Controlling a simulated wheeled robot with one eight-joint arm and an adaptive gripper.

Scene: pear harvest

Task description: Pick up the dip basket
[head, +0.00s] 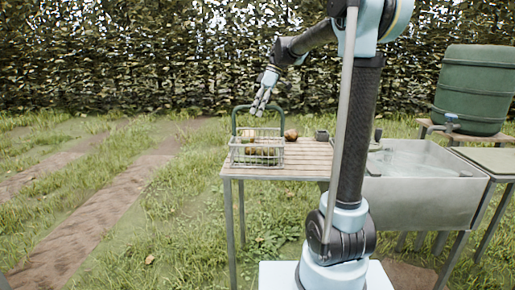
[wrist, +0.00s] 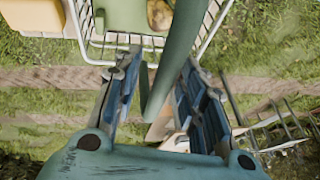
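The dip basket (head: 235,152) is a pale wire basket with a tall green arched handle (head: 236,118). It stands upright on the left part of the slatted table and holds several pears. My gripper (head: 259,111) is above it, pointing down at the top of the handle. In the wrist view, my gripper (wrist: 160,62) is open, with its two fingers apart. The green handle (wrist: 178,55) runs between the fingers, with gaps visible beside it. The basket's wire rim (wrist: 97,62) shows at the top of that view.
The slatted table (head: 305,160) also bears a loose pear (head: 291,135) and a small grey container (head: 322,135). A metal sink (head: 425,200) adjoins on the right, and a green barrel (head: 475,90) stands behind it. Open grass lies left of the table.

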